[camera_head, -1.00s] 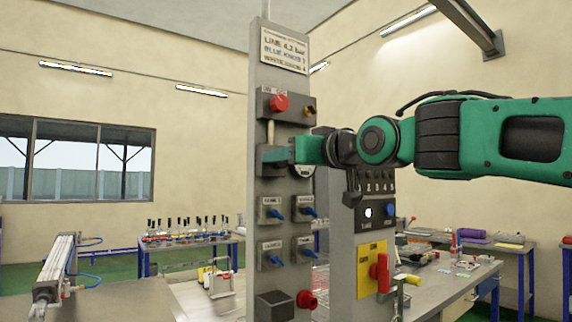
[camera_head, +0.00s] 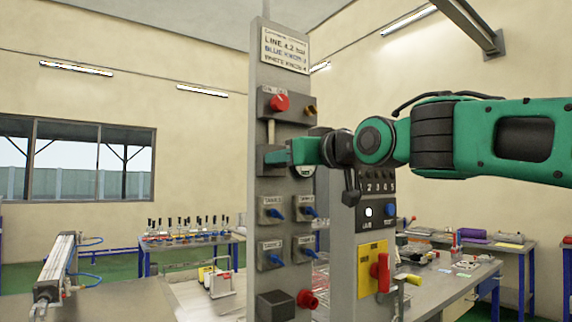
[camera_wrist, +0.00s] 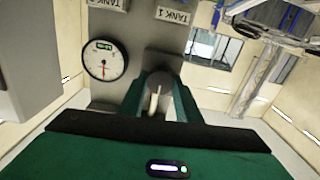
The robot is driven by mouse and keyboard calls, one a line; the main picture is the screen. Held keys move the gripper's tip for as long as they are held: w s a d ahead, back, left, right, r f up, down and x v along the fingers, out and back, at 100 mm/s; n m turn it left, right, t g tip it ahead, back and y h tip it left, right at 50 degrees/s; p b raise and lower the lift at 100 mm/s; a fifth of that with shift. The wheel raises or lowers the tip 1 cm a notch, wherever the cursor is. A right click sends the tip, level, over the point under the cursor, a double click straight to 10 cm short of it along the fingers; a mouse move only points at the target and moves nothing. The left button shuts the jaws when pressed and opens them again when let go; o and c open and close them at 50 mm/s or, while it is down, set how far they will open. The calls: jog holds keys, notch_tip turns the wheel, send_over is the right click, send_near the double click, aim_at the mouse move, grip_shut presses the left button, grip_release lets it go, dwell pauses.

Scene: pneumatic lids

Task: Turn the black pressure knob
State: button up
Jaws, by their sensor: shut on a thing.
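The black pressure knob (camera_wrist: 160,79) shows in the wrist view as a dark round end on the grey panel. My gripper (camera_wrist: 158,91) is shut on it, with a green finger on either side. In the head view my gripper (camera_head: 282,157) reaches in from the right to the panel's middle, and its fingers largely hide the knob there. A round white pressure gauge (camera_wrist: 105,61) with a small green display sits left of the knob in the wrist view. In the head view the gauge is mostly hidden behind my gripper.
The upright panel (camera_head: 262,92) carries a red knob (camera_head: 279,103) above my gripper and several blue-handled valves (camera_head: 276,214) below. A second post with a red handle (camera_head: 381,272) on a yellow plate stands close right. A pneumatic cylinder (camera_head: 57,262) is at the left.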

jog(key=shift+d+n, duration=0.1)
jog(key=shift+n, duration=4.1)
jog(key=o, duration=1.1)
jog(key=shift+c, duration=0.2)
